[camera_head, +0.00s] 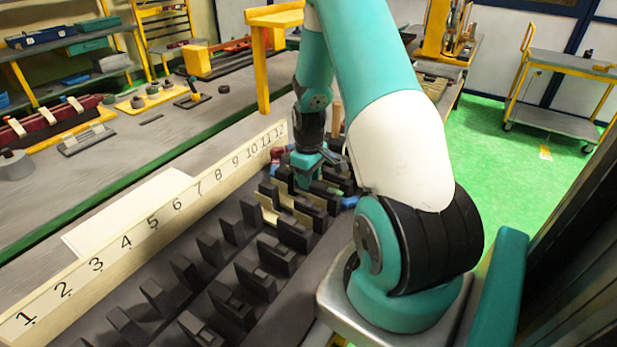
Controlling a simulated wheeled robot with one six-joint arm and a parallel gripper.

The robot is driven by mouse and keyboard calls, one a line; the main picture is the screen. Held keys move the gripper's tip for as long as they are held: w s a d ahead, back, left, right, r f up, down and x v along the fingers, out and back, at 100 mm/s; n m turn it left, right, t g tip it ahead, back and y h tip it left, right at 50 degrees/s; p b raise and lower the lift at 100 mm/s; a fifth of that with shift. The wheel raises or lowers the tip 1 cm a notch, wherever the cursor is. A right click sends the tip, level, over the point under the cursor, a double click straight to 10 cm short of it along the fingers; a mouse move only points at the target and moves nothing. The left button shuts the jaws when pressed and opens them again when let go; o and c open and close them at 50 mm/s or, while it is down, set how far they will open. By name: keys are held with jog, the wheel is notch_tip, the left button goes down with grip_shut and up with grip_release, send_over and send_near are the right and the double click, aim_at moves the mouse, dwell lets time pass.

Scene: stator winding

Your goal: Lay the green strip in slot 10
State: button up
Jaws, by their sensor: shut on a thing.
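My gripper (316,176) is at the far end of the black slotted fixture (283,258), pointing down among the upright black blocks. It is shut on the green strip (327,188), part of which shows just below and right of the fingers. The rest of the strip is hidden by the gripper and blocks. The number board (150,222) runs along the fixture's left side, marked 1 to 12. The gripper is near the high-number end; I cannot tell which slot the strip is over, or whether it touches the bottom.
Cream strips (268,211) lie between blocks just nearer than the gripper. Red (278,154) and blue (350,201) pieces sit close around it. The upright blocks are tight on both sides. The low-number slots look empty. My arm covers the right side.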

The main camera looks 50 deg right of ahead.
jog(key=shift+f, duration=0.35)
dwell(0.3)
jog(key=o, duration=1.1)
jog(key=shift+r, duration=0.2)
jog(key=shift+r+p, duration=0.5)
jog(key=shift+r, duration=0.15)
notch_tip(320, 180, up, 8)
jog(key=p, duration=0.6)
jog(key=shift+f, duration=0.25)
